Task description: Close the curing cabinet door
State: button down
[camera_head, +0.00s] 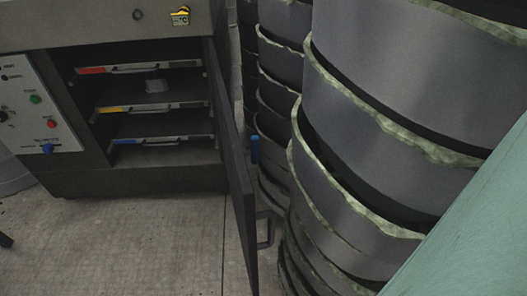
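The curing cabinet (130,182) stands at the upper left, dark grey, with its front open. Its door (236,180) is hinged on the right side of the opening and swung wide out toward me, seen nearly edge-on. A dark bar handle (265,230) shows on the door's right, outer side, low down. A blue piece (255,150) shows beside the door higher up. Inside are shelves with red (92,70), yellow (112,109) and blue (124,142) marked fronts. My gripper is not in view.
Tall stacks of grey moulds with rough greenish rims (365,150) fill the right side, close behind the door. A control panel (38,105) with coloured buttons is on the cabinet's left. Concrete floor (120,245) in front of the opening is clear. A pale green surface (475,230) covers the lower right corner.

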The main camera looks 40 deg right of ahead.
aim_at(239, 182)
jog(key=k+l+z, duration=0.15)
jog(key=k+l, duration=0.95)
jog(key=l, duration=0.1)
